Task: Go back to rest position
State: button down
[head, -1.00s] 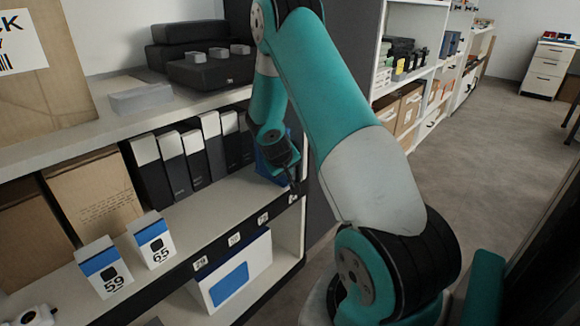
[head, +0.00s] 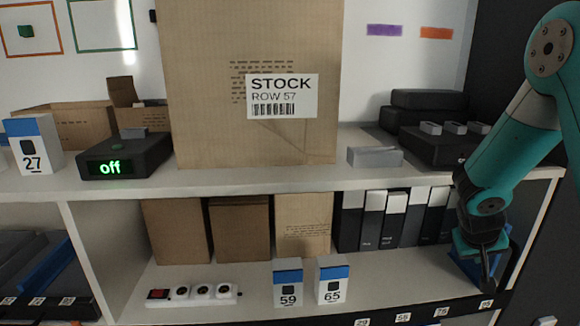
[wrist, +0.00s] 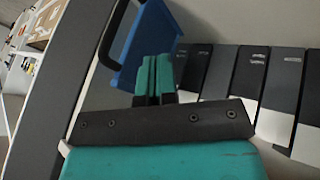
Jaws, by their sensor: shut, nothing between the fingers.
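My gripper (head: 487,270) is at the right end of the lower shelf in the head view, in front of a blue bin (head: 466,262). In the wrist view, its two teal fingers (wrist: 153,78) are together with nothing between them. The blue bin (wrist: 150,45) with a dark handle shows just beyond the fingers; I cannot tell whether they touch it. My arm reaches down from the upper right of the head view.
Black-and-white binders (head: 392,220) stand left of the gripper. Boxes 59 (head: 288,285) and 65 (head: 332,282) and a power strip (head: 193,293) sit on the lower shelf. The upper shelf (head: 300,180) overhangs, carrying a large STOCK carton (head: 215,110) and a black device reading "off" (head: 125,157).

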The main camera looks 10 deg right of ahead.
jog(key=s+a+r+n+y, duration=0.2)
jog(key=a+r+y, duration=0.15)
jog(key=a, duration=0.75)
jog(key=s+a+r+n+y, duration=0.25)
jog(key=a+r, duration=0.25)
jog(key=a, duration=0.7)
jog(key=s+a+r+n+g+y, duration=0.1)
jog(key=s+a+r+n+y, duration=0.15)
jog(key=s+a, duration=0.5)
jog(key=s+a+r+n+g+y, duration=0.2)
jog(key=s+a+r+n, duration=0.2)
jog(key=s+a, duration=0.3)
notch_tip(320, 180, up, 24)
jog(key=s+p, duration=0.1)
jog(key=p, duration=2.2)
jog(key=shift+s+d+f, duration=0.15)
jog(key=shift+s+d, duration=0.2)
jog(key=shift+d, duration=0.05)
